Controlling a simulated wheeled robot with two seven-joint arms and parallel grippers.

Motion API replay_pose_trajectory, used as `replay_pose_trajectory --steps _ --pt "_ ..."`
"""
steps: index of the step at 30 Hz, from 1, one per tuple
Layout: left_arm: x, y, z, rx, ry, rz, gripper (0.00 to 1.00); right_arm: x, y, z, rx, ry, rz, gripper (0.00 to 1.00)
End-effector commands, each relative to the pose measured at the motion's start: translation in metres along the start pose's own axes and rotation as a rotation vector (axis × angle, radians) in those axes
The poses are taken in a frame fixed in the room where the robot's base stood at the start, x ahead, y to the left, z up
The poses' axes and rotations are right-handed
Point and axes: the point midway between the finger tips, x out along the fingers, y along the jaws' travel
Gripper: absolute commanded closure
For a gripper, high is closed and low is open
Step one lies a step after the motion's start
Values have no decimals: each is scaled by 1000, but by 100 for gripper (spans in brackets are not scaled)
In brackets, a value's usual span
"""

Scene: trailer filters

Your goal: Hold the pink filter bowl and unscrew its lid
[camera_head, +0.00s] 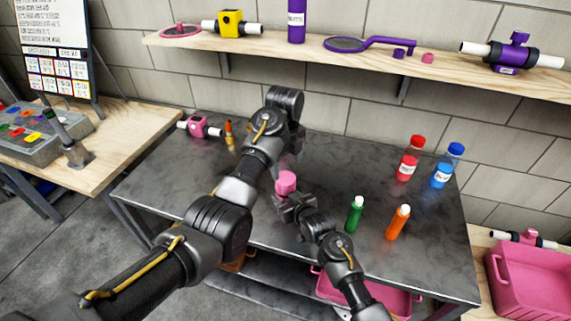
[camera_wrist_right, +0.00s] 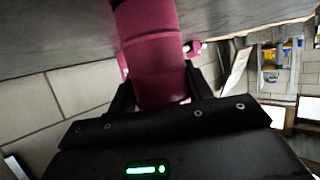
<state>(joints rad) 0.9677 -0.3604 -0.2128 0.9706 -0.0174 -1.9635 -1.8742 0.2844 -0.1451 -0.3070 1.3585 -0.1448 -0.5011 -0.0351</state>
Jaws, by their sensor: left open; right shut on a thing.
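The pink filter bowl (camera_head: 286,184) stands out above my right gripper (camera_head: 291,206), over the middle of the dark table. In the right wrist view the pink bowl (camera_wrist_right: 150,45) is a banded cylinder between the two black fingers of my right gripper (camera_wrist_right: 160,88), which is shut on it. Its far end leaves the top of that view. I cannot tell the lid from the bowl. My left gripper (camera_head: 290,150) points down above the pink bowl in the head view. It is open, its fingers are partly hidden by its own arm, and it looks apart from the bowl.
A green bottle (camera_head: 355,215) and an orange bottle (camera_head: 398,222) stand right of my right gripper. A pink pipe housing (camera_head: 200,127) lies at the back left. A wooden shelf (camera_head: 340,63) runs above the table.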

Motion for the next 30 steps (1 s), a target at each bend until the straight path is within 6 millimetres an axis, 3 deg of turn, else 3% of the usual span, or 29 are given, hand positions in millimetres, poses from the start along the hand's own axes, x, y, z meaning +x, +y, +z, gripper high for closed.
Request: replay_pose_trajectory --steps 6,14,30 --pt "-3 4 0 306 -5 19 26 0 0 2 0 -5 1 100" --pt "0 4 0 368 -4 24 26 0 0 2 0 -4 1 100" --pt "69 6 0 365 -4 25 26 0 0 2 0 -4 1 100"
